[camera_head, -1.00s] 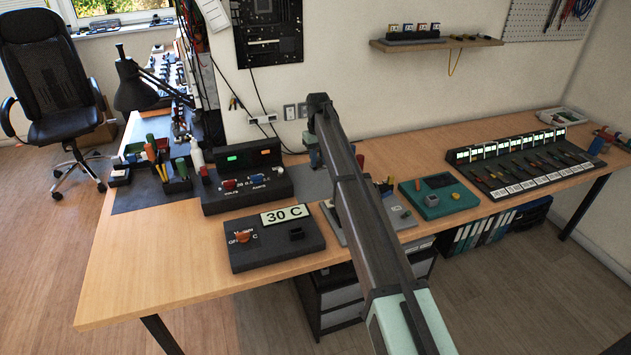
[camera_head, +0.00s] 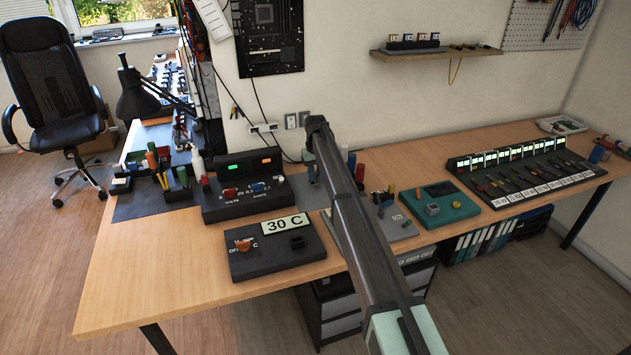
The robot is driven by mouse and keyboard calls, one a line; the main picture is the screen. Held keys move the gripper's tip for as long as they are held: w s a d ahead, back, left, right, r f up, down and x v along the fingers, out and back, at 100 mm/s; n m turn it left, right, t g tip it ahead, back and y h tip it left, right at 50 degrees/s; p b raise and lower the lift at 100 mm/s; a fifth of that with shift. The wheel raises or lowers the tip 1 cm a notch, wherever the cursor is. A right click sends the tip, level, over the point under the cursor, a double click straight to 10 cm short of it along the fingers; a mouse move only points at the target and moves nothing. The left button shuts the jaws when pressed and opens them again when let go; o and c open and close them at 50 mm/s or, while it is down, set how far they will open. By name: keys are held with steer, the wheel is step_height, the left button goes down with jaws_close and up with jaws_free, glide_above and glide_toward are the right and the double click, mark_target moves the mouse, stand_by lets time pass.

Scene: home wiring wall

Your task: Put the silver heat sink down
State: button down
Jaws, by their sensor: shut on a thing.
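My arm reaches from the lower right up over the desk and bends above its back edge. A small bluish part of it (camera_head: 312,172) shows beyond the bend. My gripper's fingers are hidden behind the arm, so their state does not show. I cannot make out the silver heat sink for certain; a small grey block (camera_head: 432,209) on the teal board (camera_head: 460,210) is too small to identify. A grey board (camera_head: 400,228) lies partly behind my arm, with small parts on it.
A black box with a 30 C sign (camera_head: 285,224) stands left of my arm. Behind it is a supply with green and orange readouts (camera_head: 245,190). A long black rack (camera_head: 530,172) fills the right end. The wooden desk's front left (camera_head: 140,270) is clear.

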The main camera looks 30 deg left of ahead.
mark_target(315, 180)
steer(key=shift+f, duration=1.5)
steer(key=c, duration=0.9)
jaws_free()
steer(key=shift+f, duration=0.1)
step_height(315, 180, up, 12)
steer(key=shift+r, duration=0.15)
steer(key=shift+d, duration=0.1)
